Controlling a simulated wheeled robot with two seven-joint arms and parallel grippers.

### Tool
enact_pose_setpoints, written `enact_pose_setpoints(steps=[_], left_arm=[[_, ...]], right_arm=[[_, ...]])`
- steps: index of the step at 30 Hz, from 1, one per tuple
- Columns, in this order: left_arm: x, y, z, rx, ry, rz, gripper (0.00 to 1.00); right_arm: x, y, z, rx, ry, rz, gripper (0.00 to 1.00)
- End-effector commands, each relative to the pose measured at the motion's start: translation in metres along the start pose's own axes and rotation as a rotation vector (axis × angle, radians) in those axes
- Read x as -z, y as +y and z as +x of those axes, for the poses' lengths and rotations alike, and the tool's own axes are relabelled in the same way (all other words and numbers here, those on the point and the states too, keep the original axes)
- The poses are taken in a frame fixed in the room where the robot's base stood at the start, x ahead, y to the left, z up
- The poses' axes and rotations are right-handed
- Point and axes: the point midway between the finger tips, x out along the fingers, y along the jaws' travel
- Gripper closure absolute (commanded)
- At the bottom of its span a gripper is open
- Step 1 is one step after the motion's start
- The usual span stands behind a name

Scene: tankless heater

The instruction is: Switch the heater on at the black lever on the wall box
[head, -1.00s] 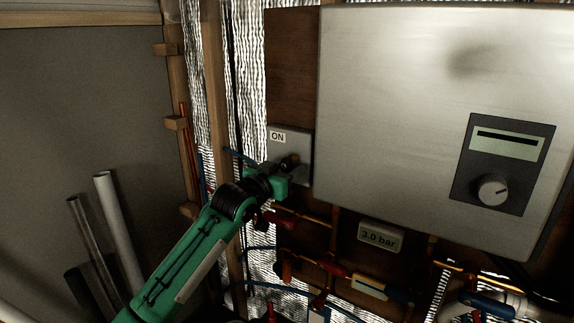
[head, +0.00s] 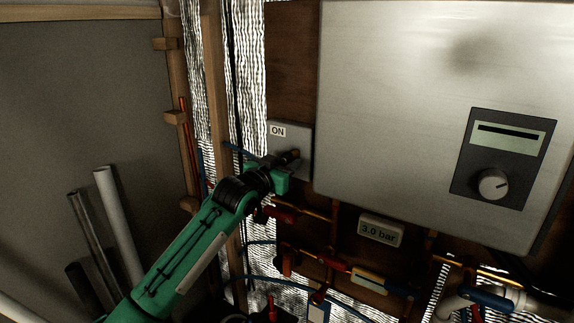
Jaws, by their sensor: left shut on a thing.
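The grey wall box (head: 303,141) with an "ON" label (head: 278,131) is on the brown board, just left of the large heater (head: 400,90). My left gripper (head: 290,158) is at the front of the box, below the label. It is shut on the black lever, which is mostly hidden behind the fingers and the green gripper body. The lever's exact angle cannot be told. The heater's panel (head: 503,158) has a display that looks blank and a round knob. My right gripper is not in view.
A "3.0 bar" gauge (head: 381,231) and copper pipes with red and blue valve handles (head: 492,301) sit below the heater. Wooden studs (head: 213,90) and foil insulation stand left of the box. Grey and white pipes (head: 118,220) lean at the left.

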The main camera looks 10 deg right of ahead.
Motion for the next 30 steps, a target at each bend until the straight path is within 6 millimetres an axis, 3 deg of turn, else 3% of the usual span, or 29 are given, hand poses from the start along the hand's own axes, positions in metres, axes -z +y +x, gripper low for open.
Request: enact_pose_setpoints(steps=[14,30], left_arm=[[0.001,-0.006,0.000,0.001,-0.001,0.385,0.97],[0.007,-0.011,0.000,0.001,-0.001,0.901,0.97]], right_arm=[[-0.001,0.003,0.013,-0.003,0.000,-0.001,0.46],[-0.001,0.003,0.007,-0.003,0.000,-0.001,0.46]])
